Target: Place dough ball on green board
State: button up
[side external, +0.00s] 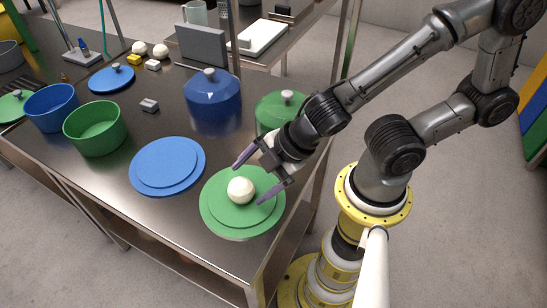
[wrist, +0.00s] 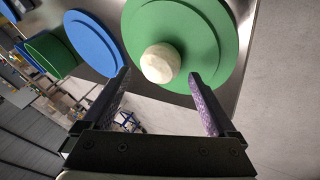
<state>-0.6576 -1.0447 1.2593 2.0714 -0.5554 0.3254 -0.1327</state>
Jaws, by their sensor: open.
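The white dough ball (side external: 240,190) rests on the round green board (side external: 215,215) near the table's front right corner. In the wrist view the dough ball (wrist: 160,63) sits on the green board (wrist: 222,25), off the board's middle toward the fingers. My gripper (side external: 254,177) is open, with its fingers spread on either side of the ball's near area. In the wrist view the gripper's fingertips (wrist: 158,76) are apart, and gaps show between each finger and the ball.
A round blue board (side external: 168,165) lies left of the green board. A blue lidded pot (side external: 211,105), a green lidded pot (side external: 268,110), a green pot (side external: 95,128) and a blue pot (side external: 52,107) stand behind. Two white balls (side external: 150,50) lie at the back.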

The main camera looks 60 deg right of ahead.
jog(key=v, duration=0.9)
jog(key=s+d+r+m+h, duration=0.2)
jog(key=d+r+m, duration=0.6)
jog(key=d+m, duration=0.3)
jog(key=m, duration=0.3)
jog(key=shift+d+m+g, duration=0.2)
jog(key=shift+m+g, duration=0.1)
jog(key=shift+g, duration=0.1)
